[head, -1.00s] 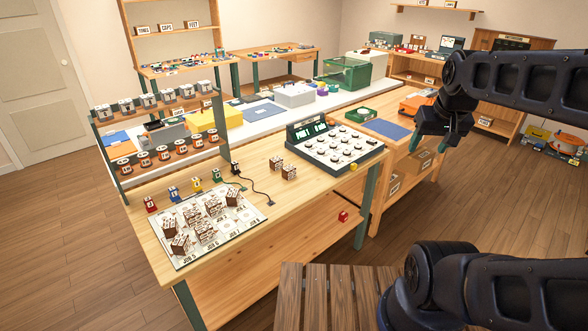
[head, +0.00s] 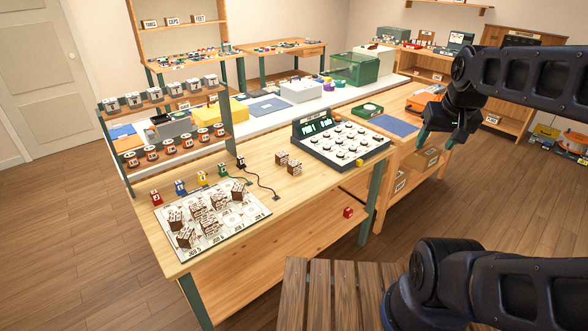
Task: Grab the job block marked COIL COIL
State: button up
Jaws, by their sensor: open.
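Several brown-and-white job blocks stand on a white board (head: 247,213) marked with JOB spaces, on the near wooden table. One block (head: 175,218) is at the board's left and another (head: 239,191) at its back right. Two more blocks stand apart, behind the board: one (head: 282,158) and a second (head: 294,167). The print on the blocks is too small to read, so I cannot tell which is marked COIL COIL. My gripper (head: 436,141) is open and empty at the right, with fingers pointing down, well away from the blocks.
A dial console (head: 341,140) stands at the table's back right. Small coloured blocks and a dark cable (head: 262,187) lie behind the board. A shelf rack (head: 172,146) rises at the back left. A slatted wooden stool (head: 340,290) stands in front. Table front centre is clear.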

jog(key=o, duration=0.4)
jog(key=shift+c, duration=0.2)
jog(key=shift+w, duration=0.15)
jog(key=w+a+r+n+g, duration=0.1)
jog(key=w+a, duration=0.2)
jog(key=w, duration=0.4)
jog(key=w+a+r+n, duration=0.1)
jog(key=w+a+n, duration=0.15)
jog(key=w, duration=0.55)
jog(key=n+g, duration=0.4)
jog(key=n, duration=0.2)
send_over(294, 162)
jog(key=f, duration=2.9)
jog(key=shift+d+f, duration=0.2)
jog(key=shift+a+f, duration=0.2)
jog(key=shift+f, duration=4.85)
